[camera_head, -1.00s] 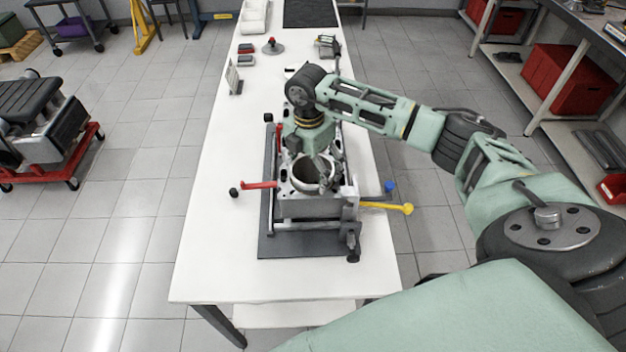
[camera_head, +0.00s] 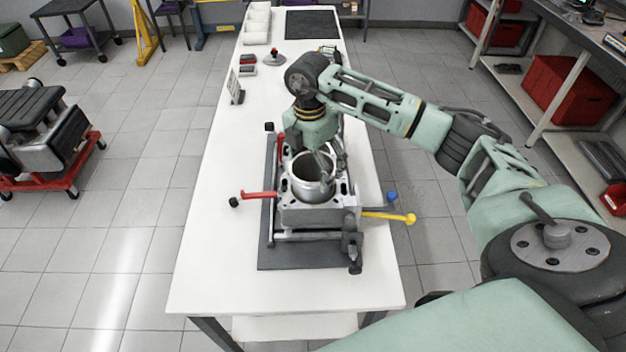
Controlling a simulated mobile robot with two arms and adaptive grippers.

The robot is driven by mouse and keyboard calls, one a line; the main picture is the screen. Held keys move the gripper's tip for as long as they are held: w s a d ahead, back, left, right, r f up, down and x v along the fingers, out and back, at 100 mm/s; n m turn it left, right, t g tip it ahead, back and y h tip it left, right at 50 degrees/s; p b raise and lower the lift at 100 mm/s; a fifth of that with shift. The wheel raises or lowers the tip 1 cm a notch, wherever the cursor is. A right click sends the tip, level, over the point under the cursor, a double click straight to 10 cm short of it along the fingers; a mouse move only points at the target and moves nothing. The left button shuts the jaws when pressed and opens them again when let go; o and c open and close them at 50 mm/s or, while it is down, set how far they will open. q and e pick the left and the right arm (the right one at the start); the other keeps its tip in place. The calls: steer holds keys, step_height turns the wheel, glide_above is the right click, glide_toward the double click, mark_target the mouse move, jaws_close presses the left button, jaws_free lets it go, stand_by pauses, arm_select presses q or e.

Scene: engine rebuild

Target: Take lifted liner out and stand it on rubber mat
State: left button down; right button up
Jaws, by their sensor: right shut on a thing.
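The metal cylinder liner (camera_head: 304,188) stands partly out of the bore of the engine block (camera_head: 300,214), its open round top showing above the block. The liner's lower end is hidden in or behind the block. A black mat (camera_head: 312,24), which looks like the rubber mat, lies bare at the far end of the white table. My left gripper is not in view.
The block sits in a fixture on a dark base (camera_head: 300,257), with a red lever (camera_head: 260,195) and a yellow lever (camera_head: 388,216) sticking out.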

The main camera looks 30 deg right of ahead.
step_height(320, 180, up, 17)
steer(key=p, duration=0.6)
steer(key=shift+p, duration=0.3)
stand_by(1.3)
steer(key=shift+s+f, duration=0.1)
